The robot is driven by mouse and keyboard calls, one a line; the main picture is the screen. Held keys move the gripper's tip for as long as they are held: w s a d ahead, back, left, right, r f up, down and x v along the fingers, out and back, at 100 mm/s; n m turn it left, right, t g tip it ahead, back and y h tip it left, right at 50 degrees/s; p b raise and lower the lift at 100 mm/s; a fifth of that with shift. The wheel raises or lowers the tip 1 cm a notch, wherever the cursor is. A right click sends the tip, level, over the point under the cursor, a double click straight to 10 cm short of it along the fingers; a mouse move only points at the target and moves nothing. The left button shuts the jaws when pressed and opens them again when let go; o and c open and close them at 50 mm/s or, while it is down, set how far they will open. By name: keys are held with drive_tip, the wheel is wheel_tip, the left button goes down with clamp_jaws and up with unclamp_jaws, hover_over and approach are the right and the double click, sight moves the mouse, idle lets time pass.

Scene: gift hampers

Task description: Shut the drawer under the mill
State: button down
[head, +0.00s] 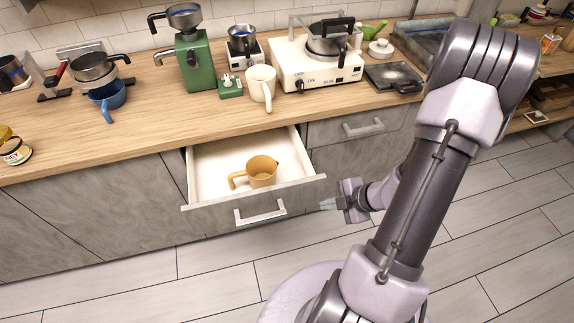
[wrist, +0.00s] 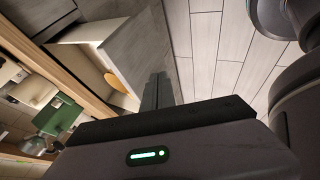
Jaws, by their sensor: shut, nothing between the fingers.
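The drawer (head: 254,208) under the counter is pulled open, with a white inside and a grey front with a metal bar handle. A yellow cup (head: 262,173) stands in it. The green mill (head: 195,62) stands on the counter above the drawer. My gripper (head: 327,204) is shut and empty, just right of the drawer front's right end; I cannot tell whether it touches. In the wrist view the fingers (wrist: 157,92) point toward the drawer front (wrist: 133,50), which is tilted in that picture. The mill (wrist: 58,115) shows at the lower left there.
A closed drawer (head: 362,128) is to the right of the open one. The counter holds a white mug (head: 262,84), a stove (head: 315,68) with a pot, a blue cup (head: 108,95) and a black pan (head: 392,78). The tiled floor (head: 150,290) in front is clear.

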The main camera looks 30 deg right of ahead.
wheel_tip(320, 180, down, 2)
drive_tip(key=f+m, duration=0.1)
drive_tip(key=m, duration=0.1)
drive_tip(key=b, duration=0.6)
approach(299, 202)
drive_tip(key=x, duration=0.4)
drive_tip(key=shift+w+a+f, duration=0.2)
drive_tip(key=shift+f, duration=0.1)
